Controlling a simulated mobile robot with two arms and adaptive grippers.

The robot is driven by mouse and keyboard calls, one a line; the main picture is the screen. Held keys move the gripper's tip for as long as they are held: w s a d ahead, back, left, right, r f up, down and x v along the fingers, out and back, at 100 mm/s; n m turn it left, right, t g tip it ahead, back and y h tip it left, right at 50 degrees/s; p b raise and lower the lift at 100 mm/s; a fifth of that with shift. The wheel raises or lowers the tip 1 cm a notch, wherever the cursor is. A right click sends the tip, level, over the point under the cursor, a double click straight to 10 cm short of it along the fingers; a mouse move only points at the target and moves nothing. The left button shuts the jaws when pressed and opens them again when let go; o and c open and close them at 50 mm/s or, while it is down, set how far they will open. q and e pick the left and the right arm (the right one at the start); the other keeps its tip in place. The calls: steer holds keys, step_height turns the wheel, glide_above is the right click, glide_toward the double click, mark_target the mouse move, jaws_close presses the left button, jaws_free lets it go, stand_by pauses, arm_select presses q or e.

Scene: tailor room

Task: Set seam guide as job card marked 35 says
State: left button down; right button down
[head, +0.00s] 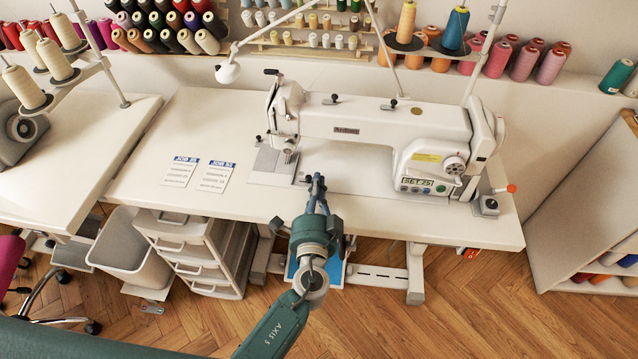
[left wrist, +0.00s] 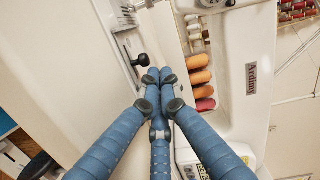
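The sewing machine (head: 385,130) stands on the white table; its small display (head: 416,182) seems to read SET 25. Two job cards lie left of it: the left card (head: 180,172) and the right card (head: 215,177); their small numbers are hard to read, perhaps 35 and 53. The seam guide's black knob (left wrist: 139,61) and slotted metal plate (left wrist: 124,50) show in the left wrist view. My left gripper (head: 317,180) is at the table's front edge area, right of the needle plate. In the left wrist view its blue fingers (left wrist: 156,76) are together, close beside the knob; contact is unclear.
A thin lamp (head: 228,72) reaches over the left of the machine. Drawers (head: 200,250) and a bin (head: 137,245) are below the table. The table around the cards is clear.

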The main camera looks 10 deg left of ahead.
arm_select(q)
steer(key=shift+a+f, duration=0.25)
steer(key=shift+a, duration=0.3)
steer(key=shift+r, duration=0.1)
steer(key=shift+a, duration=0.15)
steer(key=s, duration=1.2)
steer(key=s+a+f+n+g+y, duration=0.2)
steer(key=s+a+f+n+g, duration=0.3)
steer(key=a, duration=0.4)
steer(key=s+a+f+n+g+y, duration=0.2)
steer(key=s+a+n+g, duration=0.4)
steer(key=a, duration=0.4)
steer(key=s+d+n+g+h, duration=0.25)
steer(key=s+d+h, duration=0.3)
steer(key=s, duration=0.35)
step_height(320, 180, down, 26)
steer(key=s+g, duration=0.2)
steer(key=s+a+f, duration=0.2)
steer(key=s+f, duration=1.4)
steer(key=s, duration=0.1)
steer(key=shift+a+f+m+g, duration=0.2)
steer(key=shift+a+m+g, duration=0.15)
steer(key=shift+m+g, duration=0.1)
arm_select(e)
steer(key=shift+w+a+f, duration=0.2)
steer(key=shift+a+f, duration=0.2)
steer(key=shift+a, duration=0.15)
